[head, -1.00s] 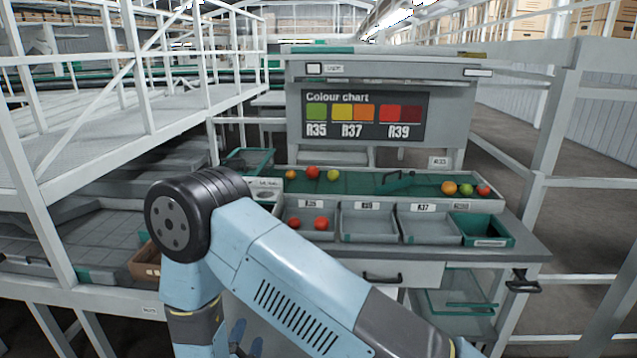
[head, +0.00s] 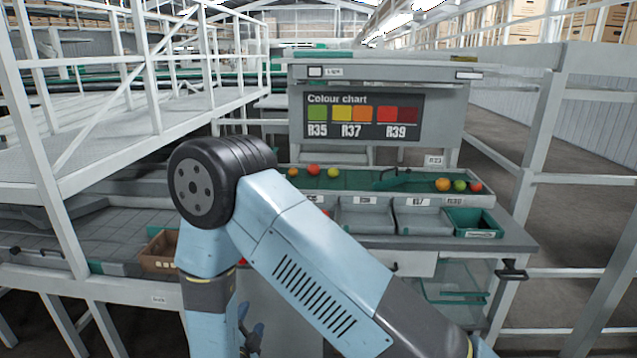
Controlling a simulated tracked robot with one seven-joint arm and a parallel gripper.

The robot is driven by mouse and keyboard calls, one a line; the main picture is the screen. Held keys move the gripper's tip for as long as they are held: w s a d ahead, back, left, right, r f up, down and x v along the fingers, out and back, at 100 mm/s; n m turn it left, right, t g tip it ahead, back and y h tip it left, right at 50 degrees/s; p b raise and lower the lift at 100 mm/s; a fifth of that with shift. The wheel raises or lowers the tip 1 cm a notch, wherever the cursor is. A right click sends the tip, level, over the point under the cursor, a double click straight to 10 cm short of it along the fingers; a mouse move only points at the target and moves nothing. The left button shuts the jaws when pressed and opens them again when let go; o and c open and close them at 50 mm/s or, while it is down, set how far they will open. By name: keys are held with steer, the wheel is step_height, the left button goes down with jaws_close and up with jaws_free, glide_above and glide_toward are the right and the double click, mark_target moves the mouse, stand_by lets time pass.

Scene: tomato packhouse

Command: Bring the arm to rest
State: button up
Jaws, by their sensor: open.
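My blue and grey arm (head: 300,265) crosses the lower middle of the head view. It rises from the lower right to a black elbow joint (head: 222,182), then bends down past the bottom edge. My gripper does not show clearly; the far end of the arm is cut off or hidden behind my own links. No thing is seen held.
A sorting bench stands ahead with a colour chart (head: 363,116), a green strip (head: 358,182) bearing several tomatoes, grey bins (head: 365,218) and a green bin (head: 472,224). My arm hides the left bins. A brown box (head: 160,252) and white railings (head: 150,60) are at left.

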steer(key=w+d+r+g+y, duration=0.1)
steer(key=w+r+g, duration=0.1)
steer(key=w+r, duration=0.5)
steer(key=w+d+r+n+g+y, duration=0.25)
steer(key=d+r, duration=0.45)
steer(key=r, duration=0.4)
steer(key=w+d+r+n+g+y, duration=0.15)
steer(key=d+r+n, duration=0.35)
steer(key=r, duration=0.6)
steer(key=s+d+r+n+g, duration=0.1)
steer(key=s+d+r+n, duration=0.1)
steer(key=s+d+r, duration=0.45)
steer(key=s+d+r+n+g, duration=0.15)
steer(key=s+d, duration=0.25)
steer(key=d, duration=0.5)
steer(key=s+d+r+n+g+h, duration=0.1)
steer(key=s+d+n+g+h, duration=0.1)
steer(key=s+d, duration=1)
steer(key=s+h, duration=0.1)
steer(key=s, duration=0.3)
steer(key=shift+s+d+r+h, duration=0.15)
steer(key=shift+s+d+h, duration=0.1)
steer(key=shift+h, duration=0.15)
